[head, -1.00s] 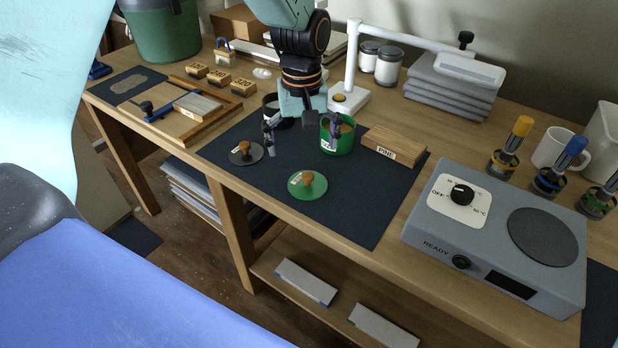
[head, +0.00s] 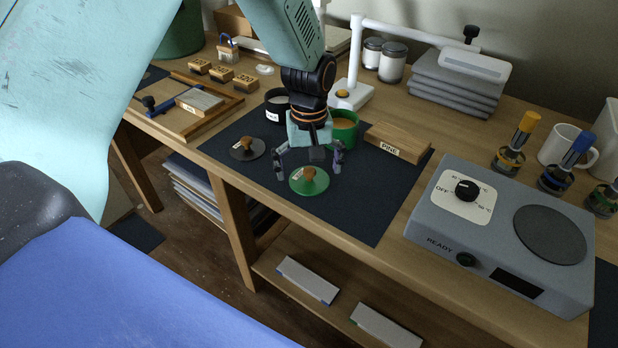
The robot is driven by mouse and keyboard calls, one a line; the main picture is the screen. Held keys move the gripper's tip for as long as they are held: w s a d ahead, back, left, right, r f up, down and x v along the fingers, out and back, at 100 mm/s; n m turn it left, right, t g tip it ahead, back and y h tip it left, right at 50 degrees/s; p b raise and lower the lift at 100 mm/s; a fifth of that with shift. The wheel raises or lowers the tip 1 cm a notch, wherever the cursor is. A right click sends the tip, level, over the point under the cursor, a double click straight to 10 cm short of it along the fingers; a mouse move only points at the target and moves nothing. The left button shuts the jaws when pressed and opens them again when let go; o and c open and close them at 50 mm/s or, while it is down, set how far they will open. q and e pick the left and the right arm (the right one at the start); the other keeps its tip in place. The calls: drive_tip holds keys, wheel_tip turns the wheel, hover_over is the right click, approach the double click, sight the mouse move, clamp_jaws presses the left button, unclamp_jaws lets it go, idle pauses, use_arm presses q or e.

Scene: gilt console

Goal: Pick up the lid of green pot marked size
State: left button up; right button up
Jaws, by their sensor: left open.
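The green lid (head: 311,186) with a brown wooden knob (head: 309,174) lies flat on the dark mat (head: 366,212). A small pale label shows by the knob; I cannot read it here. The green pot (head: 344,130) stands behind it, open and partly hidden by my left gripper. My left gripper (head: 309,170) is open, pointing down, with its two fingers apart on either side of the knob in the picture. I cannot tell its exact height over the lid. My right gripper is not in view.
A black lid (head: 247,149) lies left of the green lid, with a black pot (head: 276,106) behind. A wooden block marked PINE (head: 398,142) lies to the right. A grey hotplate (head: 500,235) stands further right. The mat's front right is clear.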

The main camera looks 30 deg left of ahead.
use_arm(q)
drive_tip(key=shift+d+r, duration=0.1)
drive_tip(key=shift+d, duration=0.05)
drive_tip(key=c, duration=1)
drive_tip(key=shift+s, duration=0.2)
clamp_jaws()
